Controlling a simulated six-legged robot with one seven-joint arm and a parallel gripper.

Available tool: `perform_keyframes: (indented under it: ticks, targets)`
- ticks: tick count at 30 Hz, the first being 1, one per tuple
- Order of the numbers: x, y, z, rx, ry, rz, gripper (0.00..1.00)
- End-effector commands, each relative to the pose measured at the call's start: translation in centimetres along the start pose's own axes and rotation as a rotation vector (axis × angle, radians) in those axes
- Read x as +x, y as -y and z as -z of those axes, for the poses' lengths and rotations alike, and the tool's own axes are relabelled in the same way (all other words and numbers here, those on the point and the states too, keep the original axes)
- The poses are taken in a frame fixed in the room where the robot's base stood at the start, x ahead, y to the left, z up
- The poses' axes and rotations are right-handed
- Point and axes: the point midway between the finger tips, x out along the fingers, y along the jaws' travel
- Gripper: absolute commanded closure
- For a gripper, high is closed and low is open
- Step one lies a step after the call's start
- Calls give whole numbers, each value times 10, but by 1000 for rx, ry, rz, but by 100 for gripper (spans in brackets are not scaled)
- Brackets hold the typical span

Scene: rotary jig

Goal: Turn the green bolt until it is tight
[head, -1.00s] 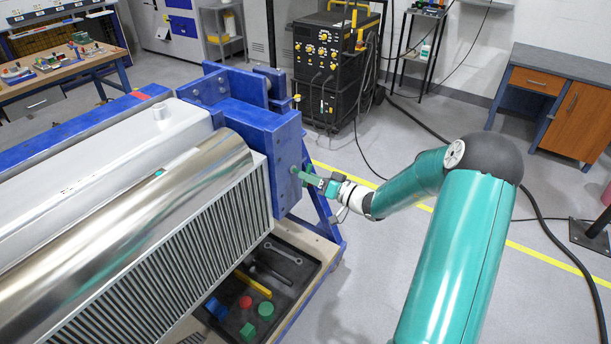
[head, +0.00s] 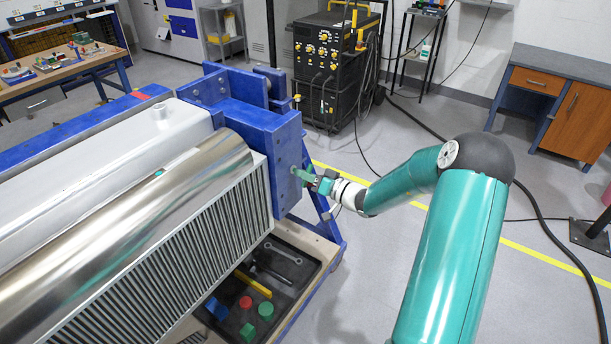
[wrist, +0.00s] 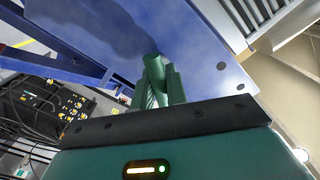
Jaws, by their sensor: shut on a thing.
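The green bolt (wrist: 152,66) stands out from the face of a blue end plate (wrist: 205,50) in the wrist view. In the head view the bolt (head: 295,170) is a small green spot on the side of the blue plate (head: 286,170). My gripper (wrist: 160,88) is shut on the bolt, with its green fingers on either side of it. In the head view my gripper (head: 308,177) reaches the plate from the right. The fingers hide part of the bolt, and I cannot see how far its head is from the plate.
A shiny metal cylinder (head: 130,230) lies along the blue jig frame. A black tray (head: 290,292) below holds a wrench, a yellow bar and several coloured pieces. A black machine (head: 333,70) stands behind.

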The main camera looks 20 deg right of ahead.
Motion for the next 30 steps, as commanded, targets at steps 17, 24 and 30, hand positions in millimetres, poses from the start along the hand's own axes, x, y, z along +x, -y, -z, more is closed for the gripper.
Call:
perform_keyframes:
  ticks: [17, 24, 30]
  targets:
    - [0, 0, 0, 303, -1, -2, 100]
    - [-1, 0, 0, 531, -1, -2, 100]
    - [-1, 0, 0, 721, -1, -3, 100]
